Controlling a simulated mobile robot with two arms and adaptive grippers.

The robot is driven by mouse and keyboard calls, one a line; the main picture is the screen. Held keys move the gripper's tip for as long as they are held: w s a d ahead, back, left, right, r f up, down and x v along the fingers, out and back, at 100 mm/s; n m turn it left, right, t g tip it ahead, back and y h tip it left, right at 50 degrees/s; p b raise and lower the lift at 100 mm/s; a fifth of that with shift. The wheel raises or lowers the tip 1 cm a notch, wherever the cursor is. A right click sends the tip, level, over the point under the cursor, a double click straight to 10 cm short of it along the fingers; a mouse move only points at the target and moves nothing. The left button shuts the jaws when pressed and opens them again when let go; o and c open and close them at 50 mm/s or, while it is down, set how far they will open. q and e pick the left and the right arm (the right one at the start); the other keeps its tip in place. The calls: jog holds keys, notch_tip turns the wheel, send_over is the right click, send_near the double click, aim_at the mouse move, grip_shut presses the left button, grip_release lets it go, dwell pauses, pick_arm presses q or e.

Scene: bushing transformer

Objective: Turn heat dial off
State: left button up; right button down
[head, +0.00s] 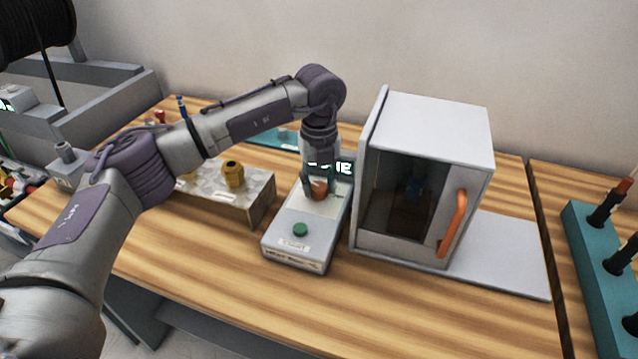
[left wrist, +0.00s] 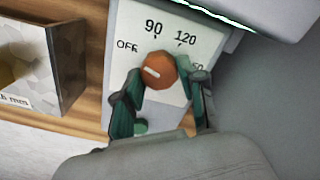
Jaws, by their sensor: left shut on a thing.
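The orange heat dial (left wrist: 158,70) sits on the pale face of a control box (head: 285,252), with a white line across its left half. Labels OFF, 90 and 120 are printed around it; another at the right is partly hidden by a finger. The line lies nearly level and points left, just below OFF. My left gripper (left wrist: 165,82) has its dark green fingers on either side of the dial and is shut on it. In the head view, the gripper (head: 319,182) comes down from above onto the dial (head: 319,190). My right gripper is not in view.
A green button (head: 300,229) is on the box's front part, and a lit display (head: 343,168) is behind the gripper. A grey cabinet (head: 430,125) with an orange handle stands close on the right. A patterned block (head: 227,205) with yellow parts is on the left.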

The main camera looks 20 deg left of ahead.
aim_at(319, 187)
pick_arm(q)
jog(key=shift+n, duration=0.3)
jog(key=o, duration=1.1)
jog(key=shift+o, duration=0.2)
notch_tip(319, 187, up, 12)
